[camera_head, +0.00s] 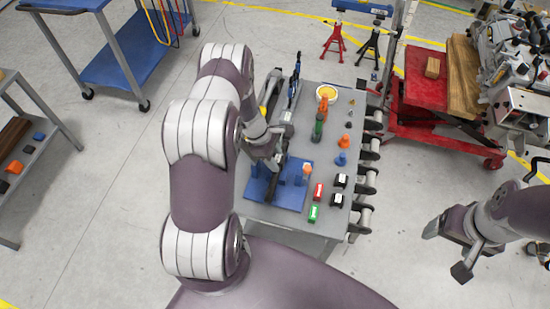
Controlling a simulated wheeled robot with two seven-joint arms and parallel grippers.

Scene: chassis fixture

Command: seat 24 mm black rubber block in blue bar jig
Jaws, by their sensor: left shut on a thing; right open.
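The blue bar jig (292,196) lies on the near left part of the grey table, with blue uprights and a dark bar along it. My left gripper (276,164) is over the far side of the jig, pointing down. It is shut on a small dark thing, mostly hidden by the fingers; I cannot tell whether this touches the jig. Two black blocks with white labels, one farther (340,181) and one nearer (337,200), stand to the right of the jig. My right gripper (447,251) is open and empty, off to the right of the table.
Red (318,192) and green (313,213) blocks stand just right of the jig. A red cart (410,85) stands beyond the table's right.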

